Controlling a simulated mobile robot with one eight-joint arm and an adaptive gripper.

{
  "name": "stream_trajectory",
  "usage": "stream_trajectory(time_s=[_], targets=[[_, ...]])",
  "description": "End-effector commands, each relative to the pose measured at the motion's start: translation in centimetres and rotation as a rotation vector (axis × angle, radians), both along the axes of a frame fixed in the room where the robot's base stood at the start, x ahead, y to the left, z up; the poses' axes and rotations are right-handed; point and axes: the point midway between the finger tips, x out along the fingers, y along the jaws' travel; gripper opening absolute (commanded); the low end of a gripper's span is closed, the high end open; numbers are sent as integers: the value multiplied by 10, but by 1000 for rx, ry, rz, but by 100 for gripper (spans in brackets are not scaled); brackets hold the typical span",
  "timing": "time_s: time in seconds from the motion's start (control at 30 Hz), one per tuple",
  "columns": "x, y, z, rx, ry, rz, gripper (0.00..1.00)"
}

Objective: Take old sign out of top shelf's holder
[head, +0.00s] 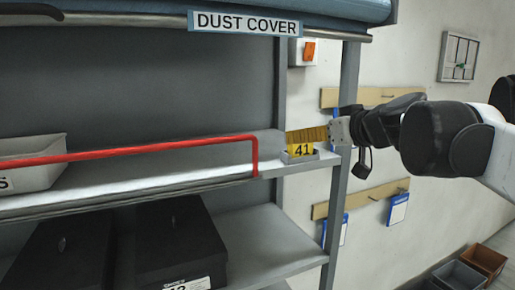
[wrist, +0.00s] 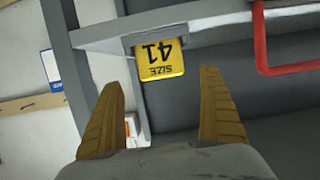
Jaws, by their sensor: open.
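The old sign (head: 302,150) is a small yellow card marked 41, standing in a grey holder (head: 311,158) at the right end of the top shelf (head: 187,164). In the wrist view the sign (wrist: 162,55) appears upside down and reads SIZE 41. My gripper (head: 312,136) is at the shelf's right end, by the sign, in the head view. In the wrist view my gripper (wrist: 162,78) is open, with its two ribbed brown fingers apart. The sign lies between and just beyond the fingertips, and nothing is held.
A red rail (head: 130,152) runs along the shelf front and ends left of the sign; it also shows in the wrist view (wrist: 262,45). A grey upright post (head: 343,130) stands right of the sign. A rolled dust cover (head: 340,10) hangs above. Black boxes (head: 180,245) sit below.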

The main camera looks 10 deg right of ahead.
Motion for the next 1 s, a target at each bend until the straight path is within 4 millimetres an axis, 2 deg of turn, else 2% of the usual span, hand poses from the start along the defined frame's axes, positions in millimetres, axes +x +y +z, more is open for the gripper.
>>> stream_trajectory(time_s=[0.23,0.33,0.53,0.57,0.7,0.73,0.77,1.0], targets=[[34,13,-10,-1,1,2,90],[40,15,-13,1,0,2,90],[41,15,-14,0,0,1,90],[41,15,-14,0,0,1,88],[41,15,-14,0,1,1,45],[41,15,-14,0,1,1,35],[41,15,-14,0,1,1,31],[41,15,-14,0,1,1,31]])
